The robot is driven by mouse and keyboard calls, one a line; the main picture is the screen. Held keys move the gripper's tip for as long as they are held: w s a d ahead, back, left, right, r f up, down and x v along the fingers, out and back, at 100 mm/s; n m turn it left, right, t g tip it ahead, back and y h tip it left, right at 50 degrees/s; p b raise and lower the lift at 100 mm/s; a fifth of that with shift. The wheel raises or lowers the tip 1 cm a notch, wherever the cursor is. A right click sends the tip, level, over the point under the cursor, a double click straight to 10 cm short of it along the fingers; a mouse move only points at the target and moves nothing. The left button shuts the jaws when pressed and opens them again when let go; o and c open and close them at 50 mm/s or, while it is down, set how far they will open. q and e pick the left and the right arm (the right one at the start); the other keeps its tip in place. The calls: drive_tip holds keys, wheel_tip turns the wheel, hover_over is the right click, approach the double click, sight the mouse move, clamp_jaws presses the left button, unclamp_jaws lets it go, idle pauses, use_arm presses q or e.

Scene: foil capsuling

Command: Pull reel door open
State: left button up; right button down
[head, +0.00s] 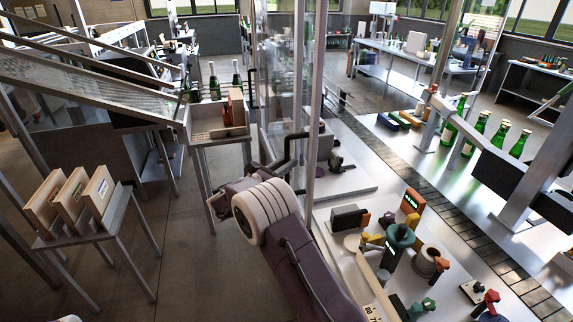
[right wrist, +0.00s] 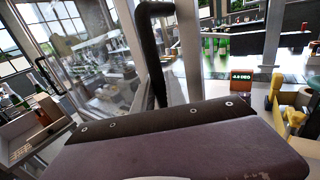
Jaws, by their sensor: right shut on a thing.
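The reel door (head: 283,75) is a tall clear panel with a pale metal frame, standing upright in the middle of the head view. It also shows at the left of the right wrist view (right wrist: 95,65). Its black bar handle (head: 298,137) is on the near side; the handle rises upright in the right wrist view (right wrist: 158,75). My right gripper (head: 281,167) is shut on the handle, its fingertips mostly hidden by my wrist. How far the door stands open is hard to tell. My left gripper is out of view.
Right of the door, a bench carries a teal-topped device (head: 400,237), coloured knobs and a display (head: 412,201). Green bottles (head: 480,128) stand along a conveyor (head: 440,185). Left are a stand with wooden boxes (head: 72,195) and a bottle tray (head: 203,127). Floor between them is clear.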

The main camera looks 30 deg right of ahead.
drive_tip(key=shift+f, duration=0.15)
drive_tip(key=c, duration=1.4)
unclamp_jaws()
drive_tip(key=shift+o, duration=0.2)
drive_tip(key=b+v, duration=0.3)
drive_tip(key=v, duration=0.6)
